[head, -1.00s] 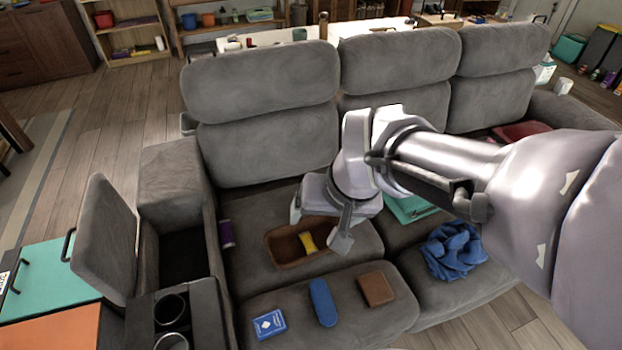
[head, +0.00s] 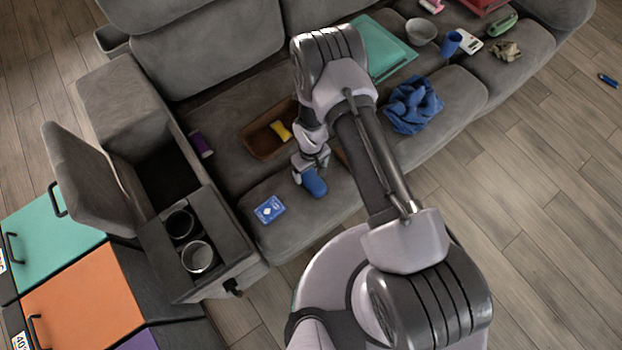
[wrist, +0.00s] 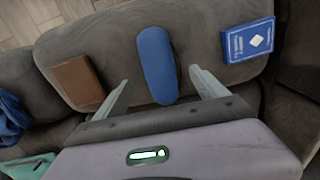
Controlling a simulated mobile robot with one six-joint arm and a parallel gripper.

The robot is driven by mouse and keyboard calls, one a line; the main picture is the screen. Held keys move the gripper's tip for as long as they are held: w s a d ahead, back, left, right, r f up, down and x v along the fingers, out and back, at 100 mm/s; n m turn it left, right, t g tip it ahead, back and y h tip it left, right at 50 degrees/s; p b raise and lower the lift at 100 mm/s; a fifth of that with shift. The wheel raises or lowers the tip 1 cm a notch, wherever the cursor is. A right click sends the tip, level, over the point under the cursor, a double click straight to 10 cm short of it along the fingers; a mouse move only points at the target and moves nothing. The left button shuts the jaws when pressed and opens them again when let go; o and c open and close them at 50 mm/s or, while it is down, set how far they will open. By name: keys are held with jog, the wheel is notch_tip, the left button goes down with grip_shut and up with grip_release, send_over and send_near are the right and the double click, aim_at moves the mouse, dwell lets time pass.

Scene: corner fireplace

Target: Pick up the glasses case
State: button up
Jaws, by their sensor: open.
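The glasses case is a blue, rounded, elongated case (head: 314,184) lying on the front of the grey sofa seat. In the wrist view the case (wrist: 156,62) lies lengthwise between the lines of my two fingers, its near end reaching between the fingertips. My gripper (wrist: 160,88) is open and empty, with one finger on each side of the case and a gap on both sides. In the head view my gripper (head: 309,174) is over the case and hides its far part. I cannot tell the exact height of the fingers above the seat.
A blue card box (wrist: 247,40) lies to the right of the case and a brown wallet-like block (wrist: 78,82) to the left in the wrist view. A brown tray (head: 262,143) with a yellow item sits behind. A blue cloth (head: 412,105) lies to the right.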

aim_at(310, 176)
jog(key=f+b, duration=0.1)
jog(key=f, duration=0.1)
jog(key=f+b, duration=0.1)
jog(key=f, duration=0.2)
jog(key=f+b, duration=0.1)
jog(key=f, duration=0.1)
jog(key=shift+w+a+f, duration=0.1)
jog(key=shift+w+f, duration=0.1)
jog(key=shift+w, duration=0.15)
jog(key=shift+r, duration=0.2)
jog(key=c, duration=1.5)
